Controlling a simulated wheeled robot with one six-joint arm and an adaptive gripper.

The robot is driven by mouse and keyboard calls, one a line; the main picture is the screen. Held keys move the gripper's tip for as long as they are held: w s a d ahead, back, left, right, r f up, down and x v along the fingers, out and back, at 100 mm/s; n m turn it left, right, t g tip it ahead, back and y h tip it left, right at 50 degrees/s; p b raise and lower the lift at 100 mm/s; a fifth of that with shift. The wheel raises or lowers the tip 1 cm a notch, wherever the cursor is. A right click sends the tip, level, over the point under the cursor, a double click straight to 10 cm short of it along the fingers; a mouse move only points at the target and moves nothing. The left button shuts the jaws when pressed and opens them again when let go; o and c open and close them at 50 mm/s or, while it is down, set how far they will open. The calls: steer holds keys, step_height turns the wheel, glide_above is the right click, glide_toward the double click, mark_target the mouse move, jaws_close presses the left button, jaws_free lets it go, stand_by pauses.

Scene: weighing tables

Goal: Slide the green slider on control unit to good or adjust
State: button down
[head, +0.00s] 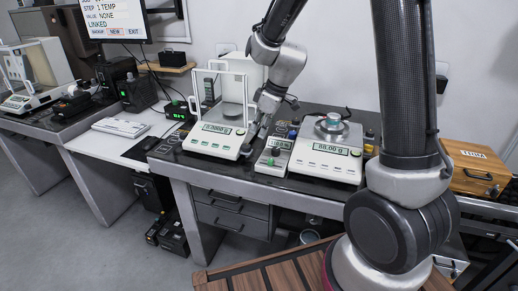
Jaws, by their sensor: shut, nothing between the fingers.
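The control unit (270,168) is a narrow grey box with a small lit display, standing between two balances on the dark table. A small knob that looks dark green (275,152) sits on its top face. It is too small to tell for certain that it is the green slider, or which position it is at. A blue part (293,134) shows at the unit's back. My gripper (247,150) points down just left of the control unit, by the front right corner of the left balance. It is shut and empty. Whether it touches anything cannot be told.
The left balance (203,148) has a glass draft shield. The right balance (327,173) reads 88.00 g and carries a metal container (331,123). A wooden box (477,168) stands far right. A keyboard (120,127) lies on the white desk under the monitor (115,22).

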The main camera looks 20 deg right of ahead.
mark_target(271, 163)
steer(key=x, duration=0.9)
steer(key=shift+f, duration=0.2)
steer(key=shift+d+f, duration=0.15)
steer(key=shift+f, duration=0.15)
steer(key=shift+s+d+r, duration=0.1)
steer(key=shift+s+d, duration=1)
steer(key=shift+d, duration=0.25)
steer(key=shift+d, duration=0.1)
